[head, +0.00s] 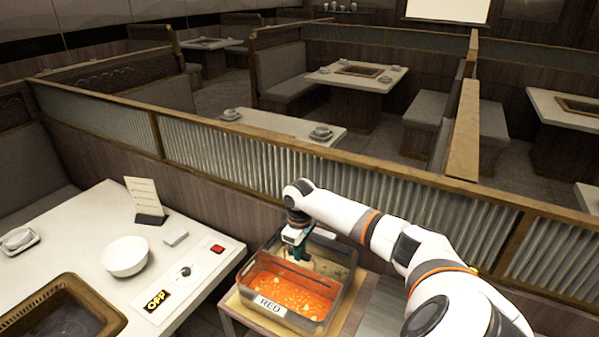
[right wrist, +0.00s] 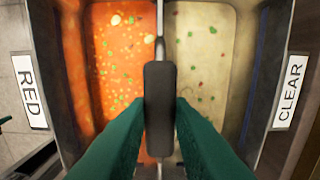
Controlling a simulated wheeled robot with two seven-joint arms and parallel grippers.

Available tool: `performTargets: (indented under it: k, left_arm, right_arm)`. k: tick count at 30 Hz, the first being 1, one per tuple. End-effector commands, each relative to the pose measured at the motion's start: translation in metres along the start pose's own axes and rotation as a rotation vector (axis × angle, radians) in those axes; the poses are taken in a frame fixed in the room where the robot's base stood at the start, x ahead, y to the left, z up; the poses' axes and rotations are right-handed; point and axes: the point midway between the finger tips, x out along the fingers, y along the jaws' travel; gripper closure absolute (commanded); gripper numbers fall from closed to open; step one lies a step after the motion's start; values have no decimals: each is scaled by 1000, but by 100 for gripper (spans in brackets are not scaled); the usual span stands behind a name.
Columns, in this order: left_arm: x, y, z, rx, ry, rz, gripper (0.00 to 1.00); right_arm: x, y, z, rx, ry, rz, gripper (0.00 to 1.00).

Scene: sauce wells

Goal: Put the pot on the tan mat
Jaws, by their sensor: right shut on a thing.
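The pot (head: 322,322) is a rectangular dark-walled vessel split by a divider, with red broth on the near side and pale broth on the far side. My right gripper (head: 297,252) comes down over its middle. In the right wrist view the green fingers of my right gripper (right wrist: 160,112) are shut on the dark handle (right wrist: 159,80) at the divider. The tan mat (head: 355,297) shows beside and under the pot's edge. I cannot tell whether the pot touches it. A green tip at the right wrist view's left edge looks like my left gripper (right wrist: 5,121).
A grey strip (head: 383,308) lies right of the tan mat. A ribbed partition (head: 225,150) stands behind.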

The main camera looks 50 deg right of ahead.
Motion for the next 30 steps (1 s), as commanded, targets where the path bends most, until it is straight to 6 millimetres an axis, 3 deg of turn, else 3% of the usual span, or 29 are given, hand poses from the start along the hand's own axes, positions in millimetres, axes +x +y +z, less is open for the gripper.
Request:
performTargets:
  k: [26, 27, 30]
  left_arm:
    - [0, 0, 0, 0, 0, 0, 100]
    - [0, 0, 0, 0, 0, 0, 100]
    - [0, 0, 0, 0, 0, 0, 100]
  right_arm:
    - [6, 0, 1, 0, -4, 1, 100]
    - [6, 0, 1, 0, -4, 1, 75]
    - [6, 0, 1, 0, -3, 1, 59]
